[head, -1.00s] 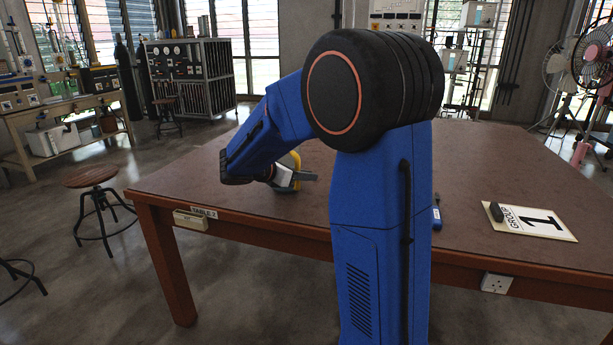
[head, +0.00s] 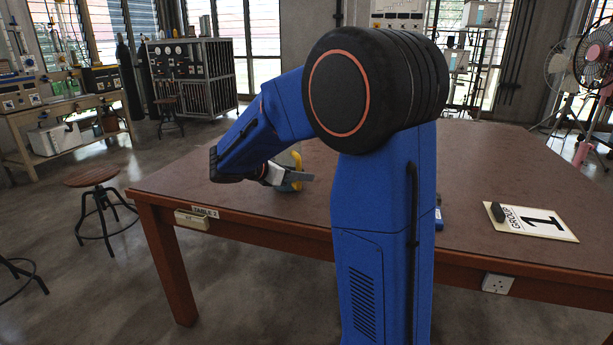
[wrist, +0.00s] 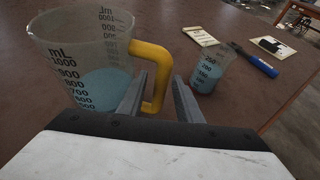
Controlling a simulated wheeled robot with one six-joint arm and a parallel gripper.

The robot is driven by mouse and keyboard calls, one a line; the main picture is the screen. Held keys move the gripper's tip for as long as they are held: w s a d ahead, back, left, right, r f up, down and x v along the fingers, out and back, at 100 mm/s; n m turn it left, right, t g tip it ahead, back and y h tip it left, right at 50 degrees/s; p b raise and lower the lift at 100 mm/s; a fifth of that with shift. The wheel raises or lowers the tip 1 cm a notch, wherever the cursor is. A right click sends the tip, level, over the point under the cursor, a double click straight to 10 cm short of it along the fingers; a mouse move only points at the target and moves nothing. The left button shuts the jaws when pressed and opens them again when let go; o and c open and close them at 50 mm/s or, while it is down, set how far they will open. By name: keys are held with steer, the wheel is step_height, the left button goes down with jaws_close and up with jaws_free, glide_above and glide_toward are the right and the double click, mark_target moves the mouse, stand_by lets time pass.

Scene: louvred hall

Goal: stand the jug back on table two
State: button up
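The jug (wrist: 85,60) is a clear measuring jug with blue liquid and a yellow handle (wrist: 160,62). It looks upright on table two (head: 400,200), which bears a "TABLE 2" label. In the wrist view its base is hidden behind my gripper. My gripper (wrist: 160,88) is open, one finger on each side of the handle, with a small gap showing. In the head view the jug (head: 297,160) is mostly hidden behind my gripper (head: 302,177), near the table's left end.
A small beaker of blue liquid (wrist: 210,70) stands right of the jug. Beyond it lie a blue-handled tool (wrist: 256,60) and a card (wrist: 199,36). A "GROUP 1" card (head: 530,221) lies at the table's right. A stool (head: 90,177) stands left of the table.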

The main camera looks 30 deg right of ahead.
steer(key=w+v, duration=0.1)
steer(key=v, duration=0.8)
steer(key=s+m+y, duration=0.1)
steer(key=s, duration=0.2)
steer(key=s+f+m+y, duration=0.1)
steer(key=s, duration=0.3)
steer(key=s+d+f+m+y, duration=0.1)
steer(key=s+m, duration=0.1)
steer(key=s, duration=0.1)
steer(key=shift+s+f+g, duration=0.1)
steer(key=shift+s+g, duration=0.2)
steer(key=shift+s, duration=0.05)
steer(key=s+a+f+m+t+y, duration=0.1)
steer(key=s+a+f+m+y, duration=0.1)
steer(key=s, duration=0.5)
steer(key=s+a+f+m+t+y, duration=0.1)
steer(key=s+a+f+m+y, duration=0.2)
steer(key=s+a+m+y, duration=0.2)
steer(key=s+a+f+m+t+y, duration=0.2)
steer(key=s+a+f+m+y, duration=0.1)
steer(key=s+m, duration=0.4)
steer(key=shift+s+a+f+m, duration=0.35)
steer(key=shift+s+a, duration=0.45)
steer(key=shift+s, duration=0.55)
steer(key=shift+r, duration=0.1)
